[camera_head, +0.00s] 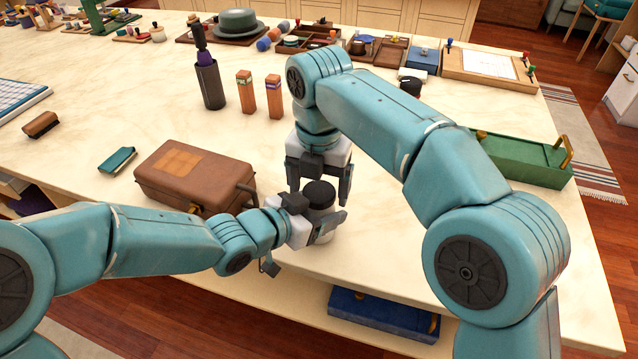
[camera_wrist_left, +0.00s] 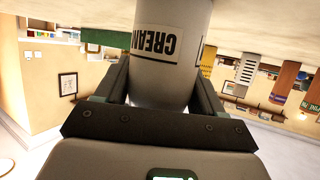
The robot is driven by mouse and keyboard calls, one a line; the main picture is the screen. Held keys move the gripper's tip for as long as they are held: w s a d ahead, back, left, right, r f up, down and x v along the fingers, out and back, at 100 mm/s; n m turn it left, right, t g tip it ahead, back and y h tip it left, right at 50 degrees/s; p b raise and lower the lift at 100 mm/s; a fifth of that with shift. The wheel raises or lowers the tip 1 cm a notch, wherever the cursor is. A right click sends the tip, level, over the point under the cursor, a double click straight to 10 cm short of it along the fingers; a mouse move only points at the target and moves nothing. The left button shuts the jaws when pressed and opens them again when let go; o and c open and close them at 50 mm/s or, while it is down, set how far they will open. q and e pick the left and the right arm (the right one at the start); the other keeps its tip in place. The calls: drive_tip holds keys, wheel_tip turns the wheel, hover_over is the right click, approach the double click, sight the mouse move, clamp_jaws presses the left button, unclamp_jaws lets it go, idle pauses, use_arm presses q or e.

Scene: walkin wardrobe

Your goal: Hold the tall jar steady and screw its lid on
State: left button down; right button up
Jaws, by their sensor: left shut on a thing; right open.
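The tall jar (camera_head: 323,233) is pale with a dark lid (camera_head: 319,194) on top, near the table's front edge. Whether the lid is threaded on or only resting cannot be told. My left gripper (camera_head: 318,214) is shut around the jar's body from the left. In the left wrist view the jar (camera_wrist_left: 172,75) sits between both fingers, with a "CREAM" label showing upside down; its lid is out of that view. My right gripper (camera_head: 319,188) points down from above, open, with one finger on each side of the lid. Contact with the lid cannot be seen.
A brown case (camera_head: 190,172) lies just left of the jar. A green box (camera_head: 520,160) is at the right. A dark cup (camera_head: 210,88) and two wooden blocks (camera_head: 274,96) stand behind. Trays and a hat (camera_head: 237,22) line the back. Table right of the jar is clear.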

drive_tip(key=c, duration=1.1)
drive_tip(key=shift+c, duration=0.2)
drive_tip(key=shift+o, duration=0.2)
drive_tip(key=m, duration=1.3)
drive_tip(key=o, duration=1.2)
drive_tip(key=shift+c, duration=0.2)
